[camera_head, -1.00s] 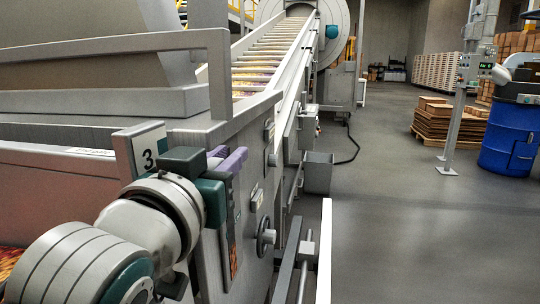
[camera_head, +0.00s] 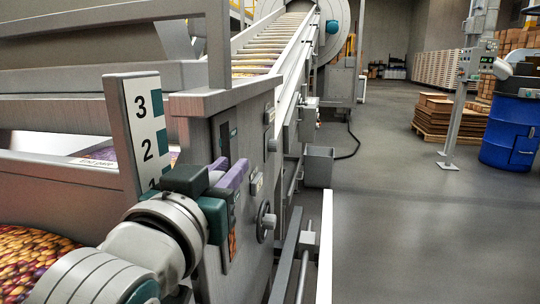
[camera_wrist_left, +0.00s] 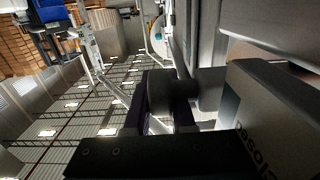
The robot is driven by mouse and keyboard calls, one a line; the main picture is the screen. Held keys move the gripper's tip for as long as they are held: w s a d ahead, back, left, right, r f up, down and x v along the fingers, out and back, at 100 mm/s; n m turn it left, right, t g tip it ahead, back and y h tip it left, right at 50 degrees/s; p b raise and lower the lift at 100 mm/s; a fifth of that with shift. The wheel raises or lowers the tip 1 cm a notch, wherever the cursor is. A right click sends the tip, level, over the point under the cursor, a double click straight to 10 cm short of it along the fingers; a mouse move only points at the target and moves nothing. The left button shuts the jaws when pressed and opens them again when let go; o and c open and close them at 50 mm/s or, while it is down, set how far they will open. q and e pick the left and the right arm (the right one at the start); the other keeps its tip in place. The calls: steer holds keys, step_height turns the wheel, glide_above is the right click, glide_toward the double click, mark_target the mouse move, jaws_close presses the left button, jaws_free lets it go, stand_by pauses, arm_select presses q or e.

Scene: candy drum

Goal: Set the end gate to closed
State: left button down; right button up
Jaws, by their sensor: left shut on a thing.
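The end gate is the reddish-grey panel (camera_head: 45,170) at the left of the head view, with an "End gate" label along its top edge. A white scale plate (camera_head: 147,120) beside it shows 3, 2 and the top of 1. My left gripper (camera_head: 232,178) is at the machine's side wall, just right of the scale's lower end. It is shut on a grey handle (camera_wrist_left: 175,92), seen between the dark fingers in the left wrist view. In that view a grey block (camera_wrist_left: 265,125) beside the handle bears the word "closed". My right gripper is not in view.
Candies (camera_head: 35,265) lie at the lower left. A handwheel (camera_head: 265,221) sits on the side wall just right of my gripper. A grey bin (camera_head: 319,167) stands beside the machine. The floor (camera_head: 420,230) to the right is clear up to a blue drum (camera_head: 508,130).

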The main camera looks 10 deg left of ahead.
arm_select(q)
step_height(320, 180, down, 2)
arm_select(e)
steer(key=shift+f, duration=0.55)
arm_select(q)
steer(key=c, duration=1)
jaws_free()
steer(key=shift+c, duration=0.2)
steer(key=shift+r, duration=0.1)
steer(key=shift+s, duration=0.1)
